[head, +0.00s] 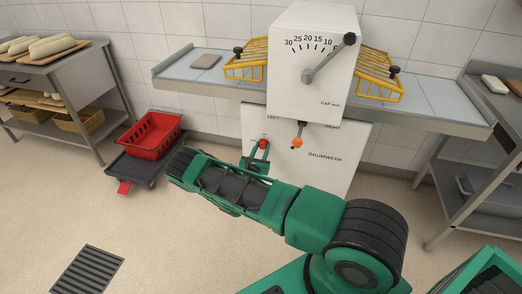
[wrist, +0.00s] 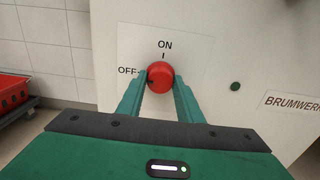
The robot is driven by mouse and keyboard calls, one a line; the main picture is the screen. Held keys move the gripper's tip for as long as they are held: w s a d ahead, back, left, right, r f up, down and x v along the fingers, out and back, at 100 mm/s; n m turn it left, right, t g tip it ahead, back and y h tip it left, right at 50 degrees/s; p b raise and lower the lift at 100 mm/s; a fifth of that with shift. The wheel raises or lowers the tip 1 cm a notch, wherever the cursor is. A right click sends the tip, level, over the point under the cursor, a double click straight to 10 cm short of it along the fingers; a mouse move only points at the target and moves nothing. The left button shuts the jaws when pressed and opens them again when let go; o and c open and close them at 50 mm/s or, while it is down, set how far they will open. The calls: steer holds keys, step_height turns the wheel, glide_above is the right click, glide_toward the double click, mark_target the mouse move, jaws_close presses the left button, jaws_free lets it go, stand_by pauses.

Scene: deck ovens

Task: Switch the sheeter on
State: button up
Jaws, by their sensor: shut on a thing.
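The sheeter (head: 310,60) is a white machine with a gap dial on its upper housing and a lower front panel (head: 330,160). Its red round switch knob (wrist: 161,76) sits on that panel, with ON printed above it and OFF to its left. A small dark mark shows on the knob's left side, towards OFF. My gripper (wrist: 160,84) is shut on the knob, one green finger on each side. In the head view, the knob (head: 263,142) shows small and red at the fingertips, and my gripper (head: 260,153) reaches it from below.
An orange-tipped lever (head: 297,142) stands right of the knob, close to my gripper. A grey dial handle (head: 330,60) is above. A red crate (head: 152,133) on a low dolly stands left. A rack with loaves (head: 60,75) is far left. Floor in front is clear.

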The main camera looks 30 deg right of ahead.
steer(key=shift+w+m, duration=0.15)
steer(key=shift+m, duration=0.15)
steer(key=m, duration=0.3)
steer(key=shift+r+m, duration=0.1)
steer(key=shift+m, duration=0.2)
steer(key=m, duration=0.4)
steer(key=shift+m, duration=0.3)
steer(key=m, duration=0.4)
steer(key=shift+m, duration=2.5)
steer(key=o, duration=1)
steer(key=shift+o, duration=0.2)
